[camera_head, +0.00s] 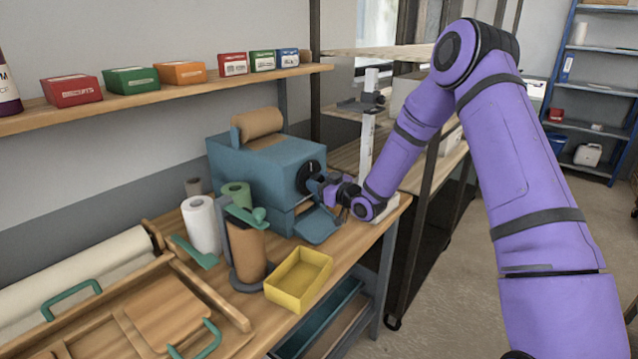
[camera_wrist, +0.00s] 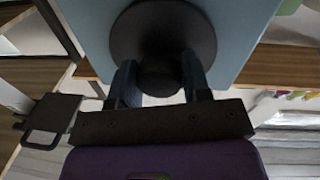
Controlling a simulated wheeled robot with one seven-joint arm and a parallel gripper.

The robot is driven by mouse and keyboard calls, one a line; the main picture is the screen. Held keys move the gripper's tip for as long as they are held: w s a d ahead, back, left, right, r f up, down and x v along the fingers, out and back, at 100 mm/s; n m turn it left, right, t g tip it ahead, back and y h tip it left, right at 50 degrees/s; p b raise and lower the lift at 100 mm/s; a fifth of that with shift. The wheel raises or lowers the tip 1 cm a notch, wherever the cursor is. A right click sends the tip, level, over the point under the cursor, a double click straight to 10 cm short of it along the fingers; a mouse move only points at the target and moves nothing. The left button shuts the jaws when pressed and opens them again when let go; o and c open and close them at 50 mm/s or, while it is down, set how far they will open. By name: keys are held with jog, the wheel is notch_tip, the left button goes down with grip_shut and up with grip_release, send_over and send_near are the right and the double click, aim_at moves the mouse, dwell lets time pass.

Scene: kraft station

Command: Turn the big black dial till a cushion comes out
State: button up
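The big black dial (camera_head: 310,170) is a round disc on the right-hand face of a blue machine (camera_head: 262,165). A brown roll lies on top of the machine. My gripper (camera_head: 328,186) is at the dial. In the wrist view the dial (camera_wrist: 160,25) fills the top middle. The two dark fingers of my gripper (camera_wrist: 160,72) stand apart, one on each side of the dial's dark centre part. I cannot tell whether they press on it. No cushion shows in the frames. A blue chute (camera_head: 317,226) juts out low on the machine's front.
A yellow tray (camera_head: 298,279) stands empty in front of the machine. A white roll (camera_head: 201,225), a brown roll (camera_head: 247,250) on a stand and a green roll (camera_head: 237,193) stand to the left. A dark shelf post (camera_head: 420,200) rises behind my arm.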

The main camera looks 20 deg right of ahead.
jog(key=shift+m, duration=0.3)
jog(key=m, duration=0.4)
jog(key=shift+m, duration=0.3)
jog(key=m+g, duration=0.1)
jog(key=m, duration=0.8)
jog(key=shift+y, duration=0.3)
jog(key=shift+m+g, duration=0.4)
jog(key=shift+m, duration=1.8)
jog(key=shift+r, duration=0.1)
jog(key=o, duration=0.9)
jog(key=shift+s, duration=0.1)
